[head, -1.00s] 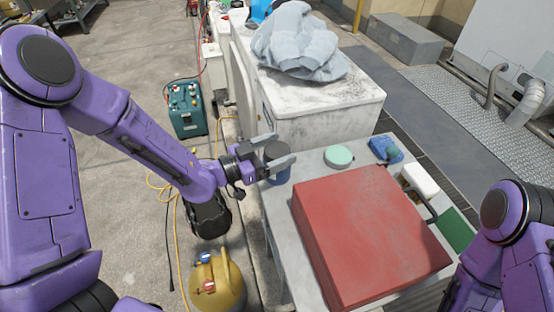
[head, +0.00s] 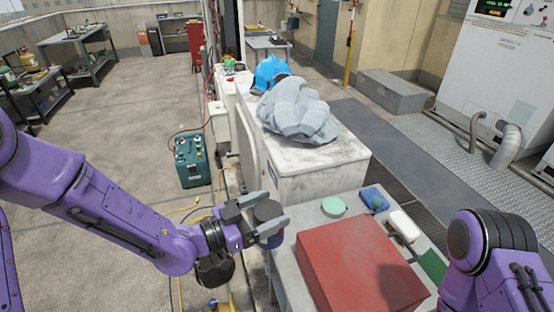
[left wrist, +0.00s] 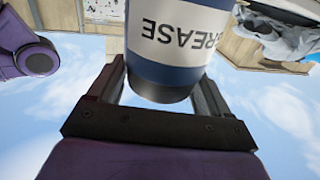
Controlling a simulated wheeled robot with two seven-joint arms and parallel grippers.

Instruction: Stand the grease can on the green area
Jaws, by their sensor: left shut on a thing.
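My left gripper (head: 274,210) is shut on the grease can (head: 267,213), a dark can held at the left edge of the grey table (head: 284,281). In the left wrist view the can (left wrist: 165,60) fills the space between the fingers and shows a white band with the word GREASE, upside down in that picture. Whether its base touches anything cannot be told. The green area (head: 433,265) is a dark green patch at the table's right side, partly cut off by my right arm. My right gripper is out of view.
A large red box (head: 360,265) covers the table's middle, between the can and the green area. A mint green disc (head: 334,206), a blue item (head: 374,198) and a white block (head: 404,225) sit behind it. A white condenser unit (head: 315,178) with a grey cloth (head: 298,110) stands beyond.

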